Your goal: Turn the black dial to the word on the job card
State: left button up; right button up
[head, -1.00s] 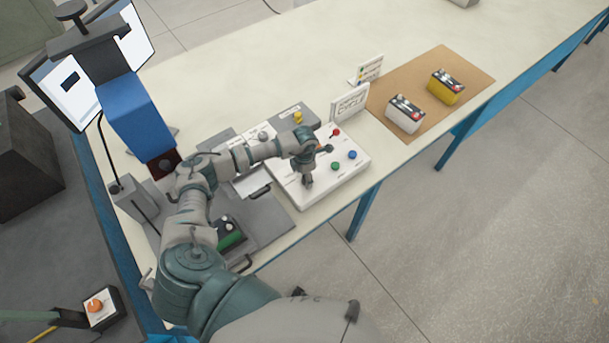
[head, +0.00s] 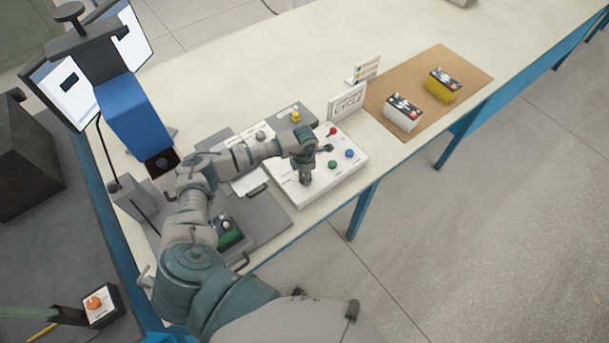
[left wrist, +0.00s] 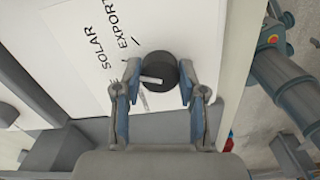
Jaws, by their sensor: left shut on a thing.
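The black dial (left wrist: 158,70) sits on the white panel between the fingertips of my left gripper (left wrist: 159,82) in the left wrist view. The gripper is shut on it, one finger on each side. A white pointer strip on the dial points left in that view. The words SOLAR and EXPORT (left wrist: 118,38) are printed on the panel beside the dial; other labels are hidden. In the head view my left gripper (head: 305,178) points down onto the panel (head: 325,187) and hides the dial. The job card (head: 347,104) stands behind the panel and reads CYCLE.
Red (head: 361,131), green (head: 332,164) and blue (head: 349,154) buttons sit on the panel right of my gripper. A white battery (head: 403,114) and a yellow battery (head: 443,86) stand on a brown mat (head: 395,78). A blue device (head: 137,112) stands at left.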

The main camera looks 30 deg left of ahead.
pick_arm(q)
jog(key=shift+s+f, duration=0.25)
jog(key=shift+a, duration=0.1)
pick_arm(e)
jog(key=shift+d, duration=0.55)
pick_arm(q)
jog(key=shift+n, duration=0.5)
pick_arm(e)
jog(key=shift+w, duration=0.1)
pick_arm(q)
jog(key=n, duration=0.2)
jog(key=shift+n, duration=0.3)
jog(key=shift+n+p, duration=0.35)
jog(key=shift+n, duration=1.65)
pick_arm(e)
jog(key=shift+r, duration=0.35)
pick_arm(q)
jog(key=shift+f, duration=0.1)
jog(key=o, duration=1.1)
jog(key=shift+o, duration=0.2)
jog(key=shift+w, duration=0.1)
pick_arm(e)
jog(key=shift+a, duration=0.1)
